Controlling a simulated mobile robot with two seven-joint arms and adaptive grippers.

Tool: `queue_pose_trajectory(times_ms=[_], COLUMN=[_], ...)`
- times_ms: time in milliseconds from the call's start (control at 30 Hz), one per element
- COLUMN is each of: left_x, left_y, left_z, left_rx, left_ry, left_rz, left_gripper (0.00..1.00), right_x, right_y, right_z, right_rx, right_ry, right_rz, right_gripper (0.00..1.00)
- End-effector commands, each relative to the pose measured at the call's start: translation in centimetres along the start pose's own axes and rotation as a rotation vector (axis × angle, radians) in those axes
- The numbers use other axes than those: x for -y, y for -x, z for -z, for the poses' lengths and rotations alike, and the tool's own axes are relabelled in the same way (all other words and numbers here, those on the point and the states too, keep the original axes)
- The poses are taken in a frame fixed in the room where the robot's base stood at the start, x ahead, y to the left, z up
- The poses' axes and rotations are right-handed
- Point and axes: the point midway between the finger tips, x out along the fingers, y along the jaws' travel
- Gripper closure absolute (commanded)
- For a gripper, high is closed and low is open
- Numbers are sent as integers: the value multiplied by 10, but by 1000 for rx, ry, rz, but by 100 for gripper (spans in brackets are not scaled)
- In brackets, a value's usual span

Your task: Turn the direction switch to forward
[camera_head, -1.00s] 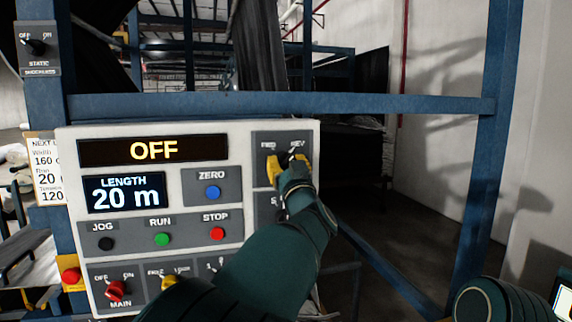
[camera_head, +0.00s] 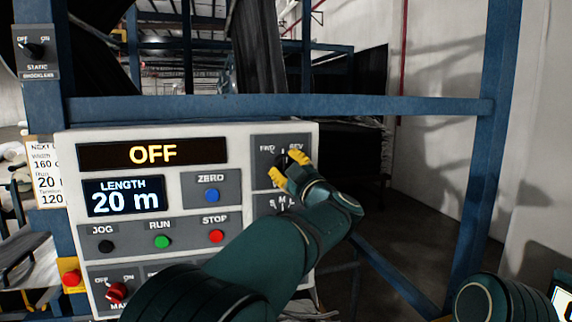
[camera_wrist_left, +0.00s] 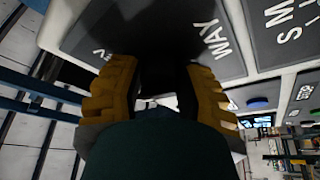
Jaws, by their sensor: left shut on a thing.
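The direction switch (camera_head: 283,160) is a dark knob on the grey plate at the panel's upper right, under the labels FWD on the left and REV on the right. My left gripper (camera_head: 290,166) has its yellow fingers shut on either side of this knob, slightly slanted. The fingers hide part of the knob; a pale mark above it looks near upright, but its exact setting is hard to tell. In the left wrist view, the yellow fingers (camera_wrist_left: 160,95) flank a dark shape against the panel. My right gripper is out of view.
The white control panel (camera_head: 66,165) carries an OFF display (camera_head: 153,153), a 20 m length display (camera_head: 123,196), several coloured buttons and a red MAIN switch (camera_head: 117,292). My left arm covers the lower right. A blue frame bar (camera_head: 400,105) runs above; space right of the panel is open.

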Motion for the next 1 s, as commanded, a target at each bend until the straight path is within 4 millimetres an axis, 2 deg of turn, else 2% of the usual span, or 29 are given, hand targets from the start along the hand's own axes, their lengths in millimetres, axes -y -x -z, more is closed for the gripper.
queue_pose_trajectory(times_ms=[600, 1000], left_x=[-4, -5], left_y=[-2, -2], left_z=[3, 3], left_rx=[-2, -1], left_ry=[525, 733], left_rz=[216, 301], left_gripper=[100, 100], right_x=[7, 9], right_y=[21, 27], right_z=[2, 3], right_rx=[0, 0], right_ry=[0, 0], right_rz=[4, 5], right_gripper=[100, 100])
